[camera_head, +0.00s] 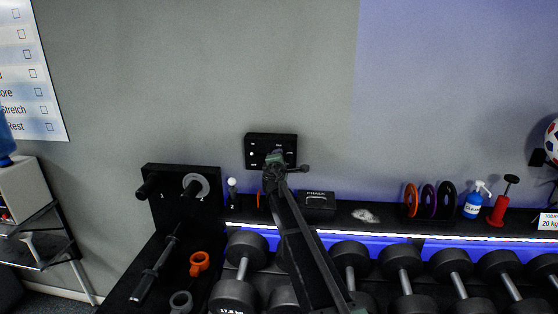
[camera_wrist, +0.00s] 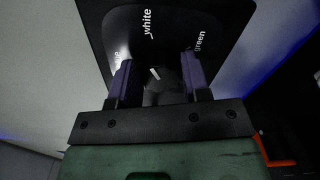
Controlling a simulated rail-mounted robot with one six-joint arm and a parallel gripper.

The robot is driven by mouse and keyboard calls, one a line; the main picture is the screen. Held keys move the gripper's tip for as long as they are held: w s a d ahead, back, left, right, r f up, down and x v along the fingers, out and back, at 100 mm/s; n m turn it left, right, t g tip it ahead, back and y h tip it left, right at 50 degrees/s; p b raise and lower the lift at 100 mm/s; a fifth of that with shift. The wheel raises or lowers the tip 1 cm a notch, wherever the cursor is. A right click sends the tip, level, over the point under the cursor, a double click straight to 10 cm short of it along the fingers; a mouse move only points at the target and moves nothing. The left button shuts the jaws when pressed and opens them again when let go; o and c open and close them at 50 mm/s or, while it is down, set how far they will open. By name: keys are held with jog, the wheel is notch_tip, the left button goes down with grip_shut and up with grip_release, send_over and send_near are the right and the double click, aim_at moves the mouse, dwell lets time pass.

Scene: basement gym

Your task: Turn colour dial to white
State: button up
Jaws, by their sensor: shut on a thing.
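A black control panel (camera_head: 258,141) is mounted on the wall above the shelf. A short white pointer mark on the dial tilts up and slightly left, roughly toward "white". In the head view my gripper (camera_head: 274,162) covers the panel's lower part and the dial is hidden.
A blue light strip (camera_head: 390,243) glows under the shelf, above several dumbbells (camera_head: 405,262). A black chalk box (camera_head: 317,201) stands right of my arm. A peg board (camera_head: 165,205) with a grey ring stands to the left. The wall above is clear.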

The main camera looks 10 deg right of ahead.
jog(key=shift+m, duration=1)
jog(key=o, duration=0.9)
jog(key=shift+o, duration=0.2)
jog(key=v, duration=1)
jog(key=shift+s, duration=0.4)
